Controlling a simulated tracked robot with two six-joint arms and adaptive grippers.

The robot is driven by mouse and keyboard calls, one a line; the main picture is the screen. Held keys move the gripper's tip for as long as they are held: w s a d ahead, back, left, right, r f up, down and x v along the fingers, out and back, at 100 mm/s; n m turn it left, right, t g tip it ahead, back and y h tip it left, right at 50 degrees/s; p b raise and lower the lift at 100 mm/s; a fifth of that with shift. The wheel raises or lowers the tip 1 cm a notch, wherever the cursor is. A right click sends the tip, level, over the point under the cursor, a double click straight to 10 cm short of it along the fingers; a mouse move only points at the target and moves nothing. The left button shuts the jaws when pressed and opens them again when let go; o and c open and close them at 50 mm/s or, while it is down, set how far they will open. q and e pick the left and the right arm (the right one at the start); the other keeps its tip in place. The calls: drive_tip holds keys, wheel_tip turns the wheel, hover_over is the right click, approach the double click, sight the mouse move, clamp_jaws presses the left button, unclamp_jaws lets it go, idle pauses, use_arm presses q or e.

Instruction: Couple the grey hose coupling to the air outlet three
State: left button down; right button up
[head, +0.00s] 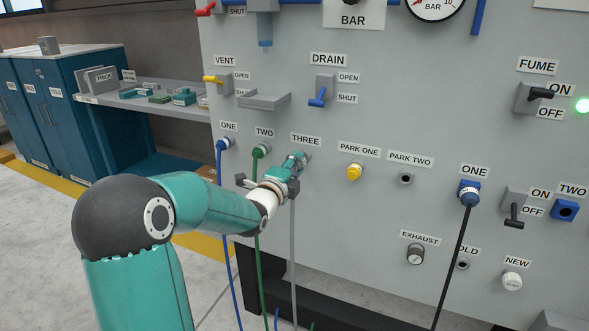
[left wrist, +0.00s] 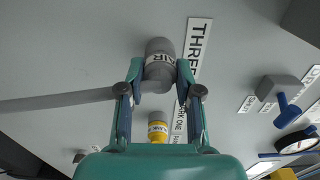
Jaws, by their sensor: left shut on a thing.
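My left gripper (head: 296,164) is at the panel just below the THREE label (head: 305,141). It is shut on the grey hose coupling (left wrist: 159,60), which bears an AIR label and sits between the two fingers in the left wrist view. A bit of grey shows past the fingertips against the panel in the head view. The grey hose (head: 293,250) hangs straight down from there, and runs off to the left in the left wrist view (left wrist: 60,101). Air outlet three is hidden behind the coupling. I cannot tell whether the coupling is locked on. My right gripper is not in view.
A blue coupling (head: 224,143) is on outlet one and a green coupling (head: 261,150) on outlet two, close left of my gripper. A yellow cap or coupling (head: 354,172) is at PARK ONE. PARK TWO (head: 405,179) is empty. A grey bracket (head: 264,99) juts out above.

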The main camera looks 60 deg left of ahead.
use_arm(q)
drive_tip(key=shift+w+a, duration=0.25)
drive_tip(key=shift+w, duration=0.2)
drive_tip(key=c, duration=0.7)
unclamp_jaws()
drive_tip(key=v, duration=1.2)
